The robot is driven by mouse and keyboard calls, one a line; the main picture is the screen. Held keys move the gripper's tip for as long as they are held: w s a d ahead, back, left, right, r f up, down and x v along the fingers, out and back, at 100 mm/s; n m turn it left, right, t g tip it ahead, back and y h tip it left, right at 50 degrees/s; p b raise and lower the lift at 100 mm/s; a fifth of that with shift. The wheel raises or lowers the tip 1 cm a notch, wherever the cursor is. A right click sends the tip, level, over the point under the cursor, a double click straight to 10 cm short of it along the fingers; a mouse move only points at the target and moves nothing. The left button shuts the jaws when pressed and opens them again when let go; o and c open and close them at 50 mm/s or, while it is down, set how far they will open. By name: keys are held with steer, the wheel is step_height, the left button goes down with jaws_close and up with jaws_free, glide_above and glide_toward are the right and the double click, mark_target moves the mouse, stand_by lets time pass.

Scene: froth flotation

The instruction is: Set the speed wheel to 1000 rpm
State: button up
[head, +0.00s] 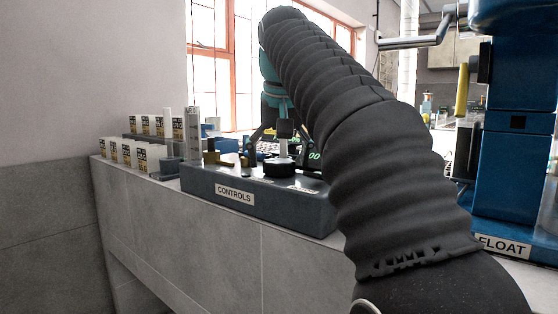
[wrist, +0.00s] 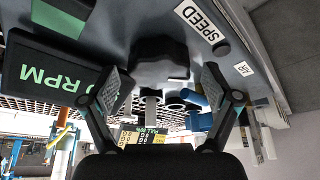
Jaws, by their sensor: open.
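The speed wheel, a black lobed knob (head: 280,167), sits on top of the grey control box (head: 235,195) marked CONTROLS. In the wrist view the wheel (wrist: 160,58) lies between and just beyond my fingertips, near a SPEED label (wrist: 201,23). My gripper (head: 283,147) points down over the box with its fingers spread. In the wrist view my gripper (wrist: 163,78) is open, with a finger on each side of the wheel and no clear contact. A dark display (wrist: 50,75) shows green "0 RPM"; any other digits are cut off or hidden.
A blue machine (head: 512,150) marked FLOAT stands at the right. Several small labelled packs (head: 125,152) stand at the left. A blue fitting (wrist: 194,97) and an AIR label (wrist: 243,69) lie near my right-hand finger in the wrist view.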

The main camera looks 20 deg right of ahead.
steer(key=c, duration=1.1)
steer(key=shift+a+r+m+h+p, duration=0.1)
steer(key=shift+r+m+h+p, duration=0.2)
steer(key=shift+m+p, duration=0.6)
steer(key=shift+c, duration=0.2)
steer(key=shift+f+m+g+h+p, duration=0.1)
steer(key=shift+m+g+h+p, duration=0.25)
steer(key=shift+m+p, duration=0.7)
steer(key=shift+f+m, duration=0.15)
steer(key=shift+m, duration=0.1)
steer(key=o, duration=1.1)
steer(key=shift+o, duration=0.2)
